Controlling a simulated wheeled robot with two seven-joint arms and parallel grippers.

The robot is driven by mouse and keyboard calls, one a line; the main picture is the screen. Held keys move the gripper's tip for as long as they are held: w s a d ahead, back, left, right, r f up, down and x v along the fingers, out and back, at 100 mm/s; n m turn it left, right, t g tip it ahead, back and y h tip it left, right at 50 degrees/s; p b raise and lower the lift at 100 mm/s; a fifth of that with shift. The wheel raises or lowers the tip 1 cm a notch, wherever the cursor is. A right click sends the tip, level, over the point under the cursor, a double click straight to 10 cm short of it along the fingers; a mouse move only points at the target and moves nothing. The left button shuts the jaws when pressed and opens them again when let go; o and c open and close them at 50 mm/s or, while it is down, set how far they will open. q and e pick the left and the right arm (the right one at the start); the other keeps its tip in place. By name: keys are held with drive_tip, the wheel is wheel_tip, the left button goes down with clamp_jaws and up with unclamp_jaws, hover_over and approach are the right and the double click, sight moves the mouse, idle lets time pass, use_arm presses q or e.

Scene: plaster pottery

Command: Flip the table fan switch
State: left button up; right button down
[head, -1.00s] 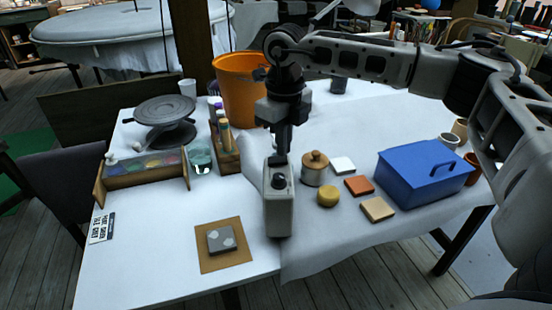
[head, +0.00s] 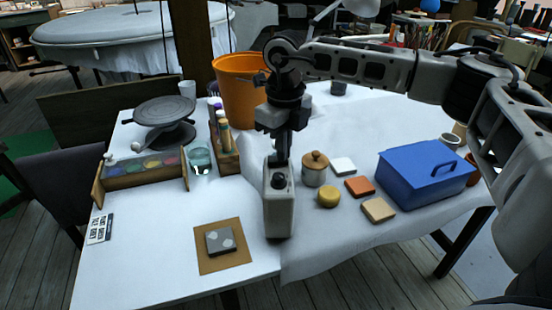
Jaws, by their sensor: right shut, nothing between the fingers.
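A tall white box (head: 278,214) stands upright near the table's front edge, with a round black switch (head: 279,181) on its top. I take it for the fan switch; I cannot make out which way it is set. My right gripper (head: 281,161) points down from above, shut and empty. Its fingertips are at the back of the box's top, just behind the black switch in the picture. I cannot tell whether they touch the box. My left gripper is not in view.
To the right are a lidded jar (head: 315,168), a yellow round block (head: 328,197), several small tiles and a blue box (head: 427,172). An orange bucket (head: 237,92) stands behind. A grey tile on a brown board (head: 225,262) lies front left. The left front table is mostly clear.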

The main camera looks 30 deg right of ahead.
drive_tip(key=shift+r+p, duration=2.65)
drive_tip(key=shift+r, duration=0.75)
drive_tip(key=shift+a+f, duration=0.1)
